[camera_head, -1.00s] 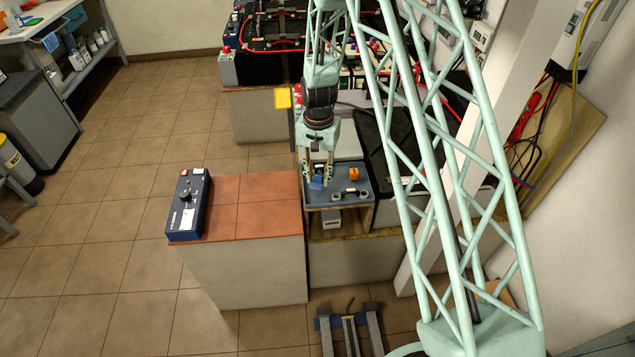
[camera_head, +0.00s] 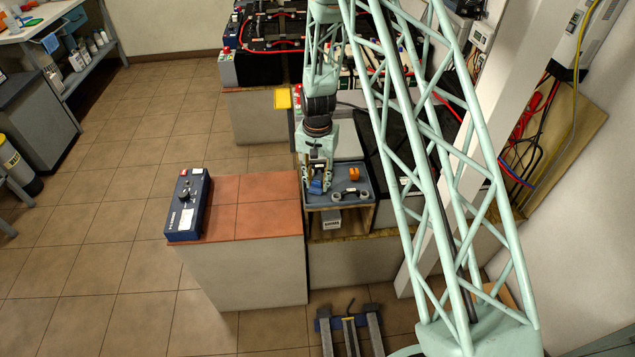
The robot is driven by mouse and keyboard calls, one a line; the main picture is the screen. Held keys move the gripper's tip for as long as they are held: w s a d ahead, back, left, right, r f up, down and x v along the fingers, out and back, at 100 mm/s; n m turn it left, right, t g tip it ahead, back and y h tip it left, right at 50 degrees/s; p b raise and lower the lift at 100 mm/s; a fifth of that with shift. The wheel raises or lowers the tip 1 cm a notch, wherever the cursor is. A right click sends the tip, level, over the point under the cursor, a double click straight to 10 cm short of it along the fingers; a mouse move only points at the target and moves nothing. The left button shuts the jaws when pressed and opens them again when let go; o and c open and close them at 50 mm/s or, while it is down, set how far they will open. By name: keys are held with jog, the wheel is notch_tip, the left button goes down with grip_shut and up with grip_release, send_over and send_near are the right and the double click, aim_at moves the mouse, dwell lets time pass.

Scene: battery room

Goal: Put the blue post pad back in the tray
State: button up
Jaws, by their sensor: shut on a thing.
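The blue post pad (camera_head: 316,187) is between the fingertips of my gripper (camera_head: 316,190), which points down and is shut on it. The pad is over the left part of the grey-blue tray (camera_head: 343,200). I cannot tell whether the pad touches the tray's floor. An orange piece (camera_head: 354,174) and a dark piece with light ends (camera_head: 350,193) lie in the tray, to the right of my gripper. The fingers partly hide the pad and the tray's left side.
The tray stands on a wooden box with a pale block (camera_head: 331,219) inside. A red-tiled ledge (camera_head: 255,205) to the left bears a dark blue device (camera_head: 188,204). A large black battery (camera_head: 392,150) stands close on the right. A yellow piece (camera_head: 282,98) is behind.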

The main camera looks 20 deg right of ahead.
aim_at(317, 180)
jog(key=shift+f, duration=0.15)
jog(key=o, duration=0.6)
jog(key=shift+r, duration=0.2)
notch_tip(317, 180, up, 12)
jog(key=p, duration=0.2)
dwell(0.5)
jog(key=shift+r, duration=0.1)
dwell(0.6)
